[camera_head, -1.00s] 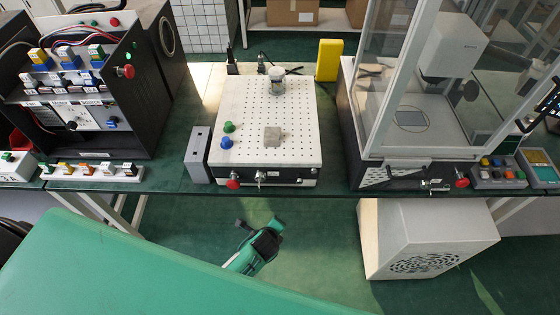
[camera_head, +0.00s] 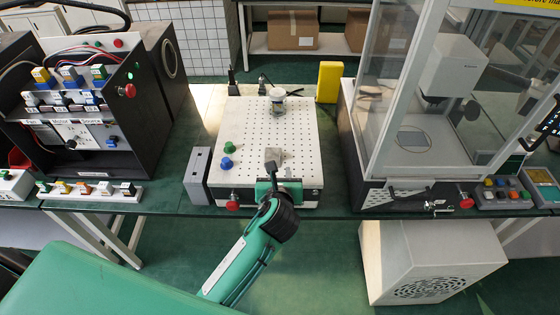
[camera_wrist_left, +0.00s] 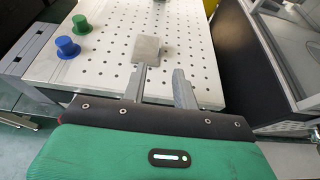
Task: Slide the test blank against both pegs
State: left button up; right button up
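The test blank, a small grey square block (camera_head: 275,155), lies on the white perforated plate (camera_head: 240,125); it also shows in the left wrist view (camera_wrist_left: 146,48). A green peg (camera_head: 229,147) and a blue peg (camera_head: 226,162) stand on the plate to its left, apart from it. They also show in the left wrist view, green (camera_wrist_left: 81,24) and blue (camera_wrist_left: 67,48). My left gripper (camera_wrist_left: 160,72) is open at the plate's front edge. Its left finger points at the blank's near side; I cannot tell whether they touch. My right gripper is out of view.
A clear jar (camera_head: 278,100) stands at the plate's back. A grey block (camera_head: 197,175) stands left of the plate, and a yellow block (camera_head: 328,82) behind it. A glass-walled cabinet (camera_head: 400,80) is at right. A red knob (camera_head: 233,201) is on the plate's front.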

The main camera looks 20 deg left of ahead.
aim_at(280, 162)
pick_arm(q)
jog(key=p+x, duration=0.1)
jog(key=x, duration=0.9)
jog(key=shift+w+f, duration=0.2)
jog(key=shift+w, duration=0.15)
grip_shut()
jog(key=shift+p, duration=0.65)
jog(key=shift+a, duration=0.15)
